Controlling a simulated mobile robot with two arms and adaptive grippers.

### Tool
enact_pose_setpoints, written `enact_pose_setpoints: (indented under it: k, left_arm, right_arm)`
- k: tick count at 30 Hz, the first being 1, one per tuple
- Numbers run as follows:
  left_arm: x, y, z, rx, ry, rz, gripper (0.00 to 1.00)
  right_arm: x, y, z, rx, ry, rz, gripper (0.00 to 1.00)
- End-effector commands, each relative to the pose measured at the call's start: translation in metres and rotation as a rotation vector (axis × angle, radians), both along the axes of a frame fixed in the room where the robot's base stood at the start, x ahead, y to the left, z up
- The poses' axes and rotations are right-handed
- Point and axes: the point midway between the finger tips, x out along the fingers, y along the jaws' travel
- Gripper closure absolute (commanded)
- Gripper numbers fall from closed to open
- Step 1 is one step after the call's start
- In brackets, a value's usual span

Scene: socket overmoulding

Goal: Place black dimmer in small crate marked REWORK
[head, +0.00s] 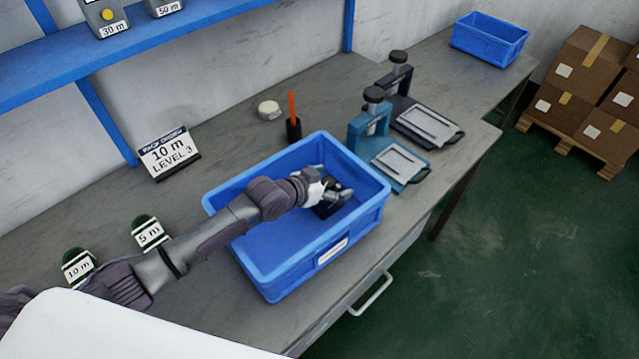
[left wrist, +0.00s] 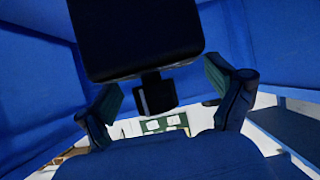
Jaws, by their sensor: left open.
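A blue crate (head: 300,258) stands on the grey bench, with a white label on its front that is too small to read. A black object (head: 326,211), probably the black dimmer, is inside it near the right end, partly hidden by my gripper. My left gripper (head: 334,190) reaches into the crate over it. In the left wrist view the black object (left wrist: 140,38) is large at the top, with a small block projecting between the spread fingers of my left gripper (left wrist: 165,95). The fingers are open and look apart from it. My right gripper is out of view.
Two clamp fixtures, teal (head: 399,163) and black (head: 425,125), stand right of the crate. A black cup (head: 293,130) with an orange stick is behind it. Another blue crate (head: 490,38) sits at the far right.

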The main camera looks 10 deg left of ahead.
Motion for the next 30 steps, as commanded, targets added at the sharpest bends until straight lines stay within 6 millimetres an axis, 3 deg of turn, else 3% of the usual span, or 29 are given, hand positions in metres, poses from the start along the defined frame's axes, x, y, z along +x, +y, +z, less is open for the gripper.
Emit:
enact_pose_setpoints:
  k: [15,21,30]
  left_arm:
    - [-0.072,0.051,0.045,0.004,0.001,0.000,0.07]
    - [-0.083,0.058,0.053,0.003,0.001,-0.001,0.07]
    - [-0.084,0.059,0.054,0.002,0.001,0.000,0.07]
  right_arm:
    - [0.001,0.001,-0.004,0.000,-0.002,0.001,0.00]
    - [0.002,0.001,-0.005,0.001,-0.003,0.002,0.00]
    - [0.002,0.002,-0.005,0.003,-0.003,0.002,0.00]
